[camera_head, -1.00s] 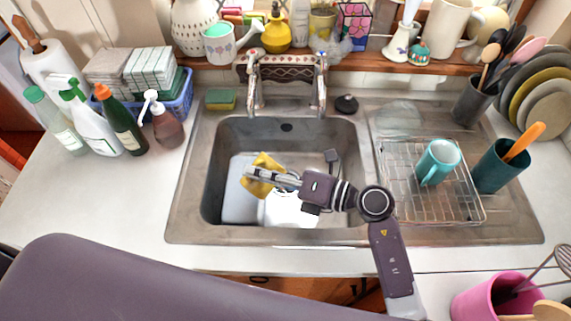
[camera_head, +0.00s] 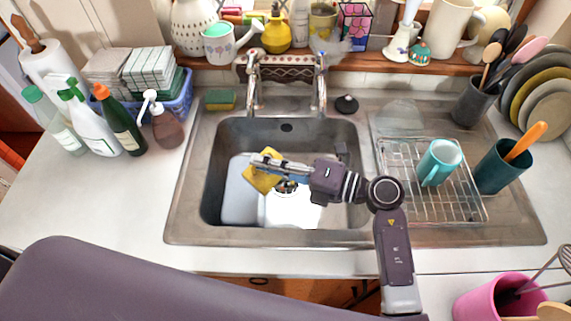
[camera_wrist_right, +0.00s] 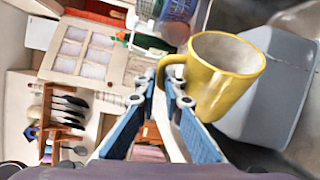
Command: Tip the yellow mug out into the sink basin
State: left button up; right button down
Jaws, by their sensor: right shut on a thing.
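The yellow mug (camera_head: 260,178) is held over the sink basin (camera_head: 222,135), tilted in the head view and partly covered by my gripper. My right gripper (camera_head: 268,163) reaches in from the right and is shut on the mug's handle. In the right wrist view, the blue-padded fingers (camera_wrist_right: 160,98) close around the handle of the mug (camera_wrist_right: 228,92). Its rim and pale inside show there, but I cannot tell whether anything is inside. My left gripper is not in view.
A pale grey tub (camera_head: 236,200) and a bright white item (camera_head: 292,212) lie in the basin. The faucet (camera_head: 285,72) stands behind. A drying rack (camera_head: 455,208) with a teal mug (camera_head: 438,162) is at right. Bottles (camera_head: 120,130) stand at left.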

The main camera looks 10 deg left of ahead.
jog(key=shift+w+d+r+m, duration=0.3)
jog(key=shift+w+r+m, duration=0.1)
jog(key=shift+w, duration=0.2)
jog(key=shift+w+d+r+m+y, duration=0.3)
jog(key=shift+w+m+y, duration=0.1)
jog(key=shift+m, duration=0.2)
jog(key=shift+w+d+r+m+y+p, duration=0.15)
jog(key=shift+w+m+p, duration=0.05)
jog(key=shift+w+m, duration=0.15)
jog(key=shift+w+d+r+m+y+p, duration=0.1)
jog(key=shift+w+d+m+y+p, duration=0.05)
jog(key=shift+w+m+p, duration=0.15)
dwell(0.5)
